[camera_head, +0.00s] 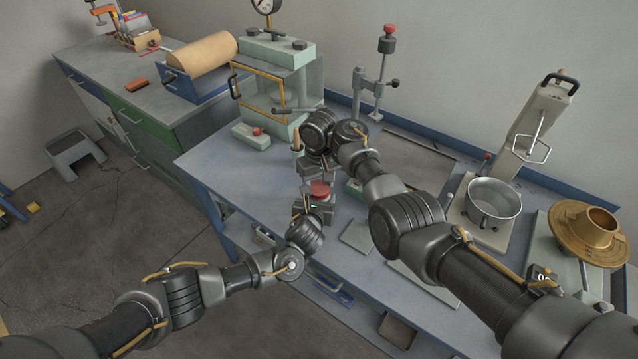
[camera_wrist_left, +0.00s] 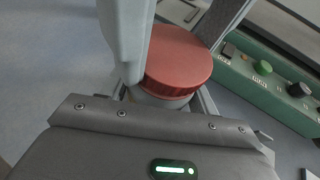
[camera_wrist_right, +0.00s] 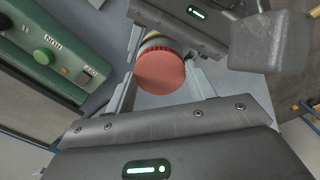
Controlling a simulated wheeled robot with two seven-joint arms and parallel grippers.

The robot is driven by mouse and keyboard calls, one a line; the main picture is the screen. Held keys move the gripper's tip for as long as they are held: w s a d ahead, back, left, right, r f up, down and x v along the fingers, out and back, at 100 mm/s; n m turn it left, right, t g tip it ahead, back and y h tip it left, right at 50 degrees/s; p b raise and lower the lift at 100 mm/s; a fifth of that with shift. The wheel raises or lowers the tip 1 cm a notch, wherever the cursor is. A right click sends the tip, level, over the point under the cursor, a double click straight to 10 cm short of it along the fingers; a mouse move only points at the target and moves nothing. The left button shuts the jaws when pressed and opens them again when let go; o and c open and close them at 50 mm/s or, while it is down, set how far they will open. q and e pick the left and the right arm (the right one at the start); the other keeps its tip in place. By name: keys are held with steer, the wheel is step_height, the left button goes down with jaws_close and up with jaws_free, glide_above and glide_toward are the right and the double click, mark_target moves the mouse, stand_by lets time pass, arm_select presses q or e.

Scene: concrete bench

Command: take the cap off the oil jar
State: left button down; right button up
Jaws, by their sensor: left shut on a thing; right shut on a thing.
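The oil jar has a red ribbed cap, seen in the head view (camera_head: 320,189). The cap (camera_wrist_left: 177,62) sits on top of the pale jar body (camera_wrist_left: 160,99), of which only a little shows in the left wrist view. My left gripper (camera_head: 317,207) is shut on the jar body below the cap. My right gripper (camera_head: 316,180) comes from above and is shut on the cap. In the right wrist view its fingers lie on either side of the cap (camera_wrist_right: 160,72). Most of the jar is hidden by the grippers.
A green box with buttons (camera_wrist_left: 265,68) stands close beside the jar. A press with a gauge (camera_head: 275,85) is behind on the bench, and a metal pot (camera_head: 494,205) and brass flanged part (camera_head: 590,232) are at the right. The bench's left front (camera_head: 225,180) is clear.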

steer(key=shift+a, duration=0.1)
steer(key=o, duration=1.1)
